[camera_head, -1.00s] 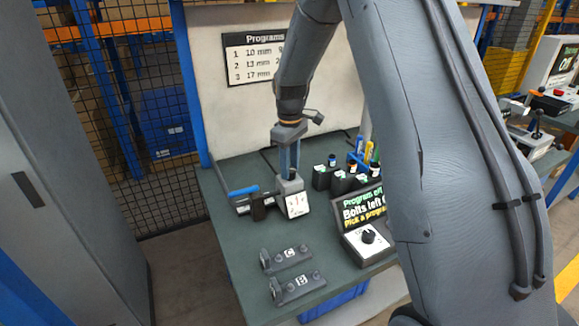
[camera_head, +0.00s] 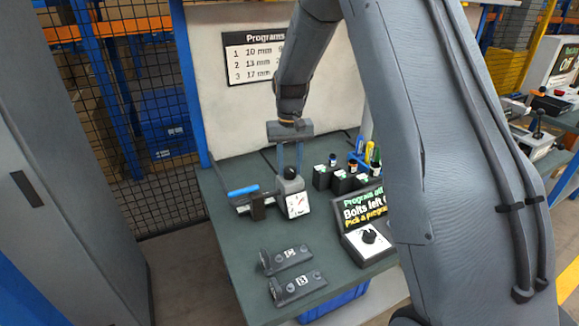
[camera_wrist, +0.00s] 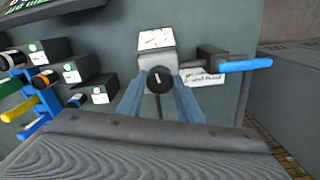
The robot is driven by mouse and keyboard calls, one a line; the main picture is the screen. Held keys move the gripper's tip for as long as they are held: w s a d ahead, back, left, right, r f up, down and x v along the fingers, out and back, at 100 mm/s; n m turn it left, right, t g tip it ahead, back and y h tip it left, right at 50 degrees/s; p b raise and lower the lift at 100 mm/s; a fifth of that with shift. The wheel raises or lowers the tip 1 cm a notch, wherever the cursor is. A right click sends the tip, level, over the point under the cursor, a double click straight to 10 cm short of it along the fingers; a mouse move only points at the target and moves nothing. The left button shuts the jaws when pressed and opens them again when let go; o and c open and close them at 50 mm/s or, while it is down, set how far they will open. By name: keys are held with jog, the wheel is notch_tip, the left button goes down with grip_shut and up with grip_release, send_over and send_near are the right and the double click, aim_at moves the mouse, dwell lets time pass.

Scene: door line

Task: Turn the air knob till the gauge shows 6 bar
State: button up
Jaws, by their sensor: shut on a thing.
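The air knob (camera_wrist: 159,80) is a round black knob with a white mark, on top of a grey block; it also shows in the head view (camera_head: 291,173). My gripper (camera_head: 289,168) comes down on it from above, and in the wrist view its two blue-grey fingers (camera_wrist: 160,88) are shut on the knob's sides. The gauge (camera_head: 298,204) is a white dial on the block's front, with a red mark and a dark needle; it shows small in the wrist view (camera_wrist: 156,40). Its numbers are too small to read.
A blue-handled lever (camera_head: 243,190) sits left of the gauge. Black blocks (camera_head: 343,180) with coloured parts stand to the right, a screen with a dial (camera_head: 368,236) nearer. Two dark brackets (camera_head: 287,258) lie in front. Bench space left of them is bare.

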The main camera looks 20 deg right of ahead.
aim_at(290, 169)
jog(key=shift+m, duration=0.9)
jog(key=shift+w, duration=0.1)
jog(key=o, duration=1)
jog(key=shift+o, duration=0.2)
notch_tip(290, 169, up, 8)
jog(key=shift+f+b, duration=0.1)
jog(key=shift+b, duration=1.1)
jog(key=s+f+n, duration=0.1)
jog(key=s+f, duration=0.2)
jog(key=s, duration=1.1)
jog(key=s+f+n+t, duration=0.1)
jog(key=s+f, duration=0.2)
jog(key=s, duration=1.1)
jog(key=shift+n, duration=0.4)
